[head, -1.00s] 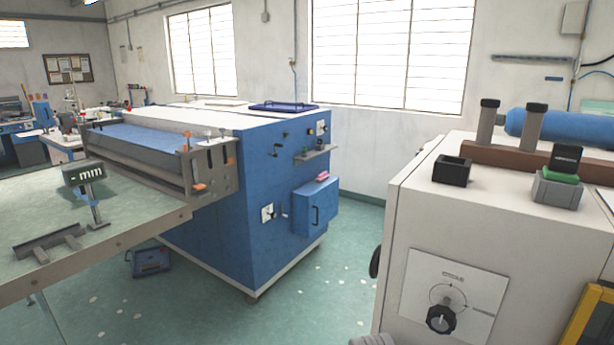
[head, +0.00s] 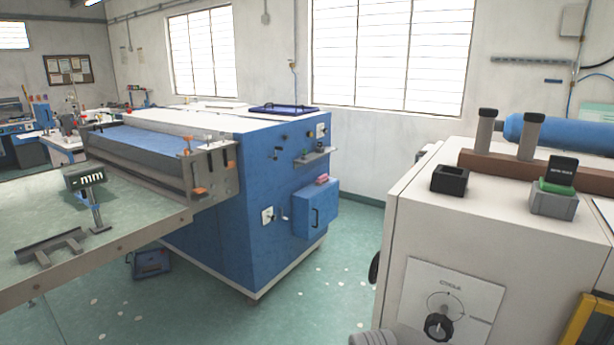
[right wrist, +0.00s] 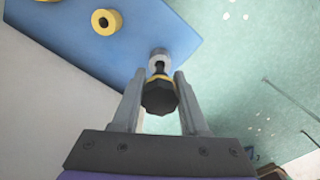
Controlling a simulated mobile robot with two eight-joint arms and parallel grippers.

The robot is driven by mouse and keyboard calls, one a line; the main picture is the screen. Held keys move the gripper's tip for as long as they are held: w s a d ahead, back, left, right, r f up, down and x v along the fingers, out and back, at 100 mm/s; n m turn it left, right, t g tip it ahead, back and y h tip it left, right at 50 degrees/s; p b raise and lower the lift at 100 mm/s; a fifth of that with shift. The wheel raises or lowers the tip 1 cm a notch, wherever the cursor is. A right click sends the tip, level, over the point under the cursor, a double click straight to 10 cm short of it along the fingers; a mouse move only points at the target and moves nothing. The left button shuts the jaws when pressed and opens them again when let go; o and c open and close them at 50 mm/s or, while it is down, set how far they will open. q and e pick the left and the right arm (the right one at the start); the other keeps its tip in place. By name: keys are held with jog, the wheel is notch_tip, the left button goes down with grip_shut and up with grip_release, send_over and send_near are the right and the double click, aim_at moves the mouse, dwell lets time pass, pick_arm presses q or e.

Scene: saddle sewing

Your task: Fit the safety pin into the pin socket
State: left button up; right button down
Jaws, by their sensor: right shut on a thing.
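In the right wrist view my right gripper (right wrist: 160,102) is shut on the black faceted knob of what looks like the safety pin (right wrist: 160,97). A yellow ring and a dark stem show just beyond the knob. The stem lines up with a short pale grey round collar (right wrist: 158,55) at the edge of a blue panel; it may be the pin socket. I cannot tell whether the stem is in the collar or only in front of it. My left gripper is in no view. The head view shows neither gripper.
A yellow ring with a dark centre (right wrist: 106,21) sits on the blue panel (right wrist: 150,25). In the head view a large blue machine (head: 230,190) stands in the middle, a white cabinet (head: 420,240) with a dial at the right, and a table (head: 150,222) at the left. Green floor lies between.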

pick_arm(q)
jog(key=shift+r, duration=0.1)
pick_arm(e)
jog(key=shift+r, duration=0.1)
jog(key=shift+r+p, duration=1.05)
jog(key=shift+r, duration=0.9)
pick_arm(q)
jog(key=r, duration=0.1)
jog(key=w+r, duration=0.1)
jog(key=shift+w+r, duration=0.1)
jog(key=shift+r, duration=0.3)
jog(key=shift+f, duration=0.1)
pick_arm(e)
jog(key=shift+f, duration=0.1)
